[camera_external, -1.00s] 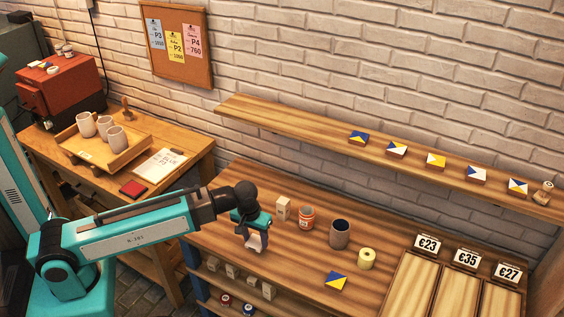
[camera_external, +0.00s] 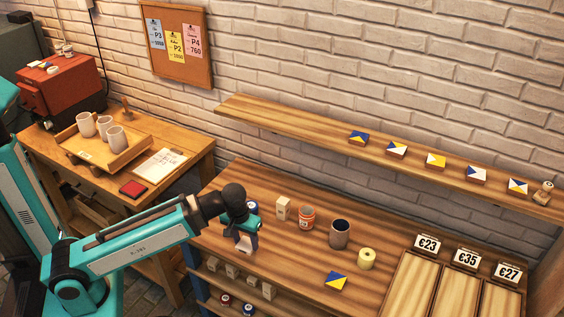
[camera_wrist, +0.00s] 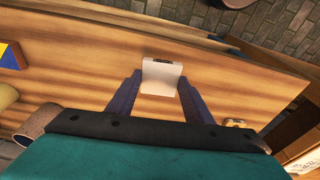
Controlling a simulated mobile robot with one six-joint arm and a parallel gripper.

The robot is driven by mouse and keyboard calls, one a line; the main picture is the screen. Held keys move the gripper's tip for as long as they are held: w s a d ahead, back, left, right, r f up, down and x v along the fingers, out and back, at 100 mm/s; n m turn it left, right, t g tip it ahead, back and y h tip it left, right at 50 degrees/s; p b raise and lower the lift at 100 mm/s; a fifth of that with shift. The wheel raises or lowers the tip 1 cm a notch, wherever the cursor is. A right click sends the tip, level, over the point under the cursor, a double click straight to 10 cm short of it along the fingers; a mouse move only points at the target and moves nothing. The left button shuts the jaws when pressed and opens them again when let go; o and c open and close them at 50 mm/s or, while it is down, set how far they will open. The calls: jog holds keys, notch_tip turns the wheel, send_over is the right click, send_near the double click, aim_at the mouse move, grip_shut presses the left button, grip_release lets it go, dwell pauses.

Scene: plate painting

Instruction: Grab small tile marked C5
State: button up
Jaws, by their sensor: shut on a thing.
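My gripper (camera_external: 244,236) hangs over the left part of the workbench in the external view. In the wrist view my gripper (camera_wrist: 160,88) has its two dark blue fingers on either side of a small pale tile (camera_wrist: 161,78) and is shut on it. The tile has a small dark mark at its far edge, too small to read, so I cannot tell whether it says C5. In the external view the same pale tile (camera_external: 246,244) shows below the fingers. I cannot tell whether it touches the bench top.
A pale block (camera_external: 283,208), an orange-labelled jar (camera_external: 306,218), a dark cup (camera_external: 340,234) and a yellow roll (camera_external: 367,259) stand right of my gripper. A blue-and-yellow tile (camera_external: 336,281) lies near the front. Several pale blocks (camera_external: 232,272) sit on the shelf below.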

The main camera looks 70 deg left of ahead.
aim_at(238, 247)
jog(key=shift+s+d+b, duration=0.15)
jog(key=shift+s+b, duration=0.95)
jog(key=shift+b, duration=2.05)
jog(key=shift+s+b, duration=0.3)
jog(key=shift+b, duration=0.35)
jog(key=shift+s+r, duration=0.1)
jog(key=shift+r, duration=0.05)
